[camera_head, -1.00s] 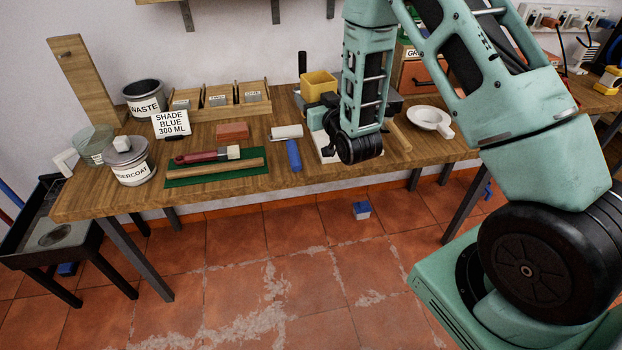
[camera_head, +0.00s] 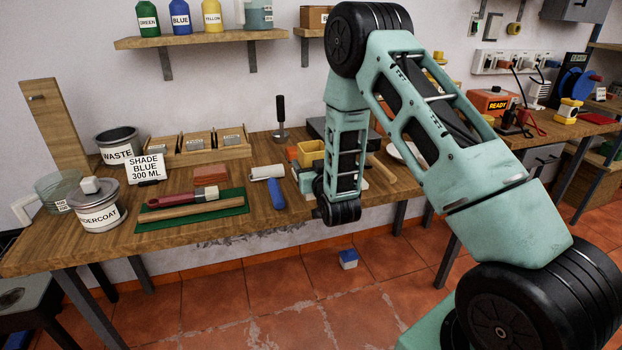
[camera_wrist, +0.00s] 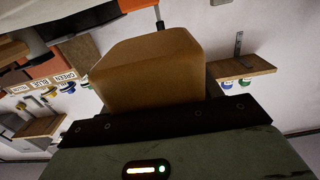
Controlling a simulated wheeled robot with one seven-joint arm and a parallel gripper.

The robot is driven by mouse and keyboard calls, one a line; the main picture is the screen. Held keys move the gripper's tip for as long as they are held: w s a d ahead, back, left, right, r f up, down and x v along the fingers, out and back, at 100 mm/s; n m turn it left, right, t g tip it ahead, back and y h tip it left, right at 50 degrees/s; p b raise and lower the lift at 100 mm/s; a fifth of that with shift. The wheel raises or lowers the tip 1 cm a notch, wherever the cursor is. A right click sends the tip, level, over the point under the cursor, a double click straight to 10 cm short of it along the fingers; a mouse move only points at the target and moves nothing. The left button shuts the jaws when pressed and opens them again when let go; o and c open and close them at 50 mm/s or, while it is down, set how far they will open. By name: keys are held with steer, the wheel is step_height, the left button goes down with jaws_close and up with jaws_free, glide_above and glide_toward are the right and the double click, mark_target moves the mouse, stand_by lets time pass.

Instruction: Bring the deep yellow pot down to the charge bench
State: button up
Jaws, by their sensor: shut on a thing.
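The deep yellow pot (camera_head: 308,150) is square-sided and held over the back part of the wooden workbench, partly behind my arm. In the wrist view the pot (camera_wrist: 148,72) fills the middle, in my gripper (camera_wrist: 150,112), which is shut on it. In the head view my gripper (camera_head: 304,176) is mostly hidden by my forearm. The gap between the pot and the worktop cannot be told. A second bench (camera_head: 575,132) at the right, perhaps the charge bench, carries an orange box marked READY (camera_head: 492,101).
The workbench (camera_head: 70,247) holds a WASTE tin (camera_head: 119,146), an UNDERCOAT tin (camera_head: 97,207), a SHADE BLUE card (camera_head: 146,167), a brush (camera_head: 185,198) on a green mat and a roller (camera_head: 270,176). A shelf (camera_head: 200,39) with bottles hangs above. A small blue-white block (camera_head: 348,259) lies on the floor.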

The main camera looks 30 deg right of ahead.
steer(key=shift+f, duration=2)
steer(key=shift+f, duration=0.15)
steer(key=o, duration=1.1)
steer(key=shift+c, duration=0.2)
